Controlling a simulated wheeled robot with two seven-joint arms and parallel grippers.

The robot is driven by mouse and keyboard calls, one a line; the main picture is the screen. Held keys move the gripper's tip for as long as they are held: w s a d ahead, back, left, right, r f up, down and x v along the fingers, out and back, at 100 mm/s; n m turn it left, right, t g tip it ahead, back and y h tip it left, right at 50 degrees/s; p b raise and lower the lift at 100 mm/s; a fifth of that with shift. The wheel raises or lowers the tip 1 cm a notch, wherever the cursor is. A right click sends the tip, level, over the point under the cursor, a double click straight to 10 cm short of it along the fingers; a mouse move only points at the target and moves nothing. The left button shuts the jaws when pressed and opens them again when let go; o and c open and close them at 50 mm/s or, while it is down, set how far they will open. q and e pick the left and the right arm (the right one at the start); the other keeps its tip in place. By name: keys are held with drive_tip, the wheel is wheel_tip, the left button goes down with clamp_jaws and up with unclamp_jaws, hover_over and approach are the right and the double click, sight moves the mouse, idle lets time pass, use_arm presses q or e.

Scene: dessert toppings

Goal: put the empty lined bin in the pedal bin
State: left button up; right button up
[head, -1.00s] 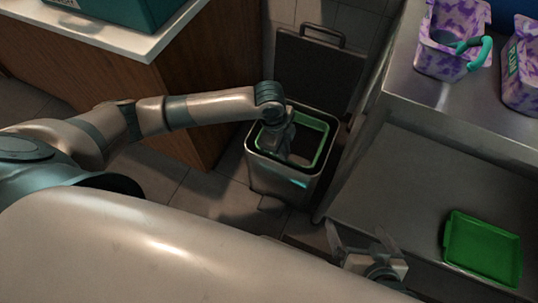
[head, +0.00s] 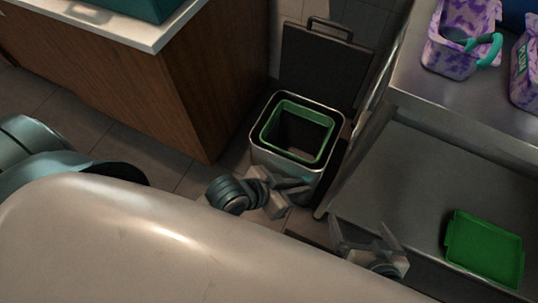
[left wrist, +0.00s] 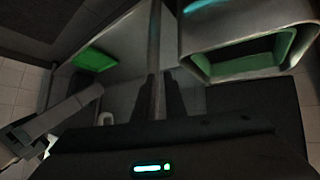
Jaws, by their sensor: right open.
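The pedal bin (head: 256,151), a metal bin with its dark lid (head: 315,65) raised behind it, stands on the floor. The green-rimmed lined bin (head: 330,137) sits inside it, its rim level near the top and its inside dark and empty-looking. In the left wrist view the pedal bin (left wrist: 191,38) and the green rim (left wrist: 284,45) show at top right. My left gripper (head: 300,187) is just in front of the pedal bin, clear of the rim, its fingers slightly apart with nothing between them. My right gripper (head: 370,236) is open and empty by the lower shelf.
A steel shelf unit (head: 400,165) stands close on the right, with a green tray (head: 483,248) on its lower shelf and purple-patterned tubs (head: 460,55) above. A wooden counter (head: 170,95) is on the left. Some floor is free left of the bin.

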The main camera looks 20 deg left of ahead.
use_arm(q)
drive_tip(key=s+a+n+t+y, duration=0.1)
drive_tip(key=s+a+n+y, duration=0.1)
drive_tip(key=a, duration=0.5)
drive_tip(key=shift+s+r+n, duration=0.15)
drive_tip(key=shift+s+n, duration=0.55)
drive_tip(key=shift+s, duration=0.2)
drive_tip(key=shift+d, duration=0.1)
